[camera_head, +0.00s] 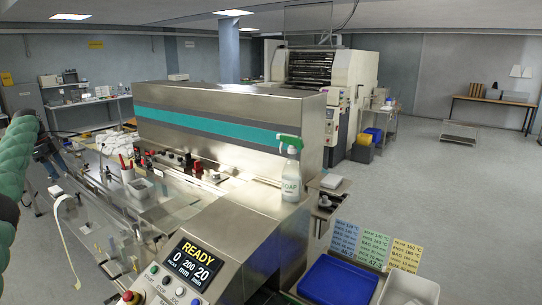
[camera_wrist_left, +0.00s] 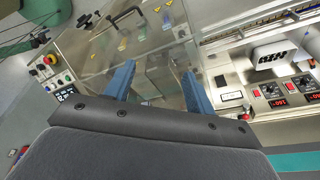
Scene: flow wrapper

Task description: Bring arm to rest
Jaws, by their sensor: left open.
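My left arm comes in at the left edge of the head view as a green ribbed sleeve. My left gripper (camera_head: 57,163) is small and partly hidden there, beside the left side of the flow wrapper (camera_head: 225,125). In the left wrist view the blue fingers of my left gripper (camera_wrist_left: 156,72) are apart with nothing between them. Behind them are the machine's clear guard panels (camera_wrist_left: 150,50). I cannot tell the exact gap to the panels. My right gripper is not in view.
A soap spray bottle (camera_head: 291,170) stands upright on the machine. A display (camera_head: 195,265) reads READY. A blue tray (camera_head: 338,281) and a grey bin (camera_head: 408,291) are at the front right. The floor (camera_head: 455,190) at the right is largely clear.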

